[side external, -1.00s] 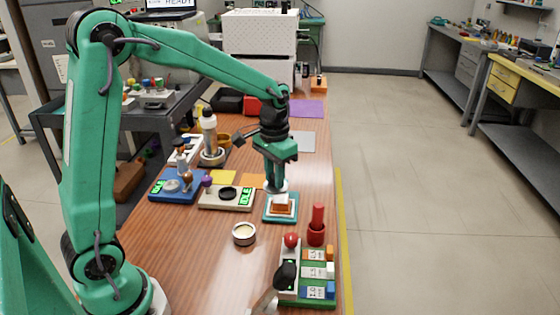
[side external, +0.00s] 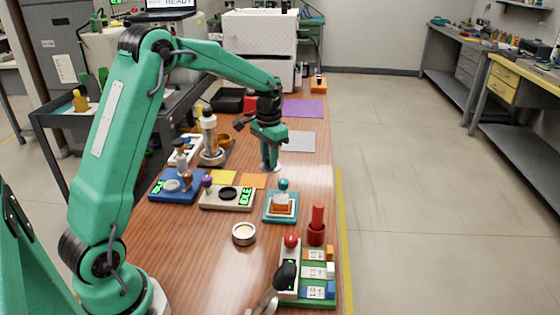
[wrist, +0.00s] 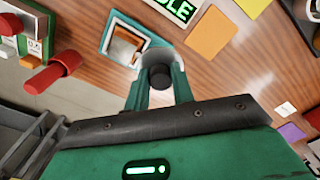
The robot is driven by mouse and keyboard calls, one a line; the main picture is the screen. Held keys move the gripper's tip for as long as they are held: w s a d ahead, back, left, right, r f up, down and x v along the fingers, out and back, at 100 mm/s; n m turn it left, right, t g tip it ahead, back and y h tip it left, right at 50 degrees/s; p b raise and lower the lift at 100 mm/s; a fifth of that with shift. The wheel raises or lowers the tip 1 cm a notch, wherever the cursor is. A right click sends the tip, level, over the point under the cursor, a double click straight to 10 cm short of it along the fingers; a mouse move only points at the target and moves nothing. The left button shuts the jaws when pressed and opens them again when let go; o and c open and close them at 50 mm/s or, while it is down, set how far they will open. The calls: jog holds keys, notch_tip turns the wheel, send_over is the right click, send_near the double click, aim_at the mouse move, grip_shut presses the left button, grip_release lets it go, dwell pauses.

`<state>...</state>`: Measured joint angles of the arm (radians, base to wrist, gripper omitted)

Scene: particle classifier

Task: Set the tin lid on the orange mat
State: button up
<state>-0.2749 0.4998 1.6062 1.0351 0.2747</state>
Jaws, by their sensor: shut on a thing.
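My gripper (side external: 268,147) is shut on the tin lid (side external: 270,168), a pale grey disc held level with the jaws pointing down. In the wrist view the lid (wrist: 152,57) shows between my fingertips (wrist: 160,88), with its dark round knob in their grip. The orange mat (side external: 253,181) is a small flat square on the wooden table. In the side view it lies just left of and nearer than the lid. It also shows bare in the wrist view (wrist: 212,31), right of the lid. I cannot tell the lid's exact height above the table.
A teal-framed device (side external: 282,214) with a teal knob stands nearer than the lid. A beige box with a green display (side external: 227,197) sits beside the orange mat. Yellow (side external: 223,177), grey (side external: 300,142) and purple (side external: 303,108) mats lie around. An open tin (side external: 244,235) stands in front.

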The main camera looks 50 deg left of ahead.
jog(key=a+f, duration=0.2)
jog(key=a, duration=0.1)
jog(key=a+f, duration=0.2)
jog(key=a, duration=0.2)
jog(key=w+a+f, duration=0.1)
jog(key=a+f, duration=0.1)
jog(key=a, duration=0.1)
jog(key=shift+a+f, duration=0.2)
jog(key=shift+a, duration=0.1)
jog(key=shift+s+f, duration=0.1)
jog(key=shift+f, duration=1.9)
jog(key=shift+f, duration=0.2)
jog(key=o, duration=1)
jog(key=shift+r, duration=0.15)
notch_tip(320, 180, up, 12)
jog(key=shift+r, duration=0.1)
